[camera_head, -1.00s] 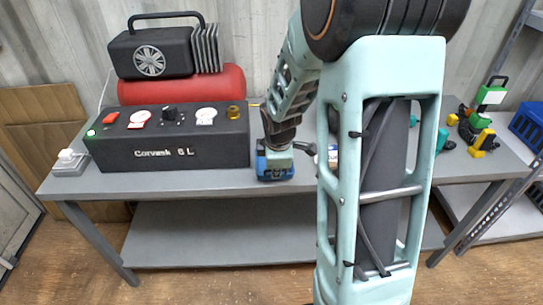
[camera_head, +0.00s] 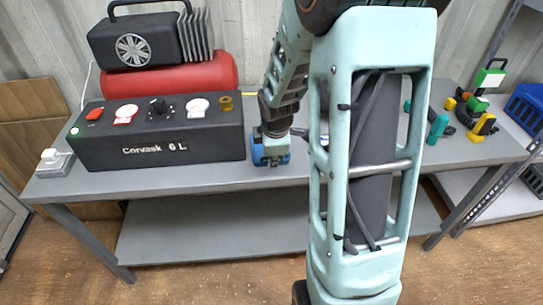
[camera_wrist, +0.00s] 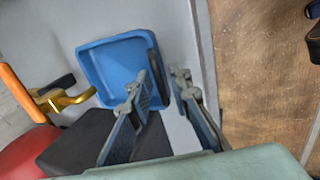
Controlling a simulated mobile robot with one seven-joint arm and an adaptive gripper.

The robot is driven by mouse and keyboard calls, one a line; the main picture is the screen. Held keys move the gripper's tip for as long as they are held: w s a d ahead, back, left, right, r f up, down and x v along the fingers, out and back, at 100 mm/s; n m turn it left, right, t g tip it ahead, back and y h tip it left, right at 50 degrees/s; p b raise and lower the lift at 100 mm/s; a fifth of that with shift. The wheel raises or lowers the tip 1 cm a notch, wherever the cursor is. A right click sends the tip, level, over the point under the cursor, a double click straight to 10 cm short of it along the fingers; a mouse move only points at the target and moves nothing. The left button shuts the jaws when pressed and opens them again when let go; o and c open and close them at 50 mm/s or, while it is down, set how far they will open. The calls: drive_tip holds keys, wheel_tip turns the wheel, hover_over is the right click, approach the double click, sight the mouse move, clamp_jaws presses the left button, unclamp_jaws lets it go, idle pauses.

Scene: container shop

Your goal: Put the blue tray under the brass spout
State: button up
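The blue tray (camera_wrist: 112,68) is a shallow square dish, just beyond the end of the black box in the wrist view. It also shows in the head view (camera_head: 268,158), below my gripper and right of the box. My gripper (camera_wrist: 160,76) has its fingertips close around the tray's dark-edged side nearest the table front; the contact itself is partly hidden. The brass spout (camera_wrist: 72,101), with an orange handle (camera_wrist: 20,94), points toward the tray from the back side. Its tip appears beside the tray's corner, and the tray is not beneath it. My arm hides this spout in the head view.
The black box (camera_head: 160,151), marked Corvask 6 L, stands left of the tray. A red tank (camera_head: 170,76) and black motor unit (camera_head: 140,45) are behind it. Small teal and yellow parts (camera_head: 438,128) lie at right. The table front edge is close to the tray.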

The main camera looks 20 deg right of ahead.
drive_tip(key=shift+r, duration=0.15)
drive_tip(key=p+v, duration=0.2)
drive_tip(key=v, duration=0.9)
drive_tip(key=shift+s+r, duration=0.15)
drive_tip(key=shift+r, duration=0.2)
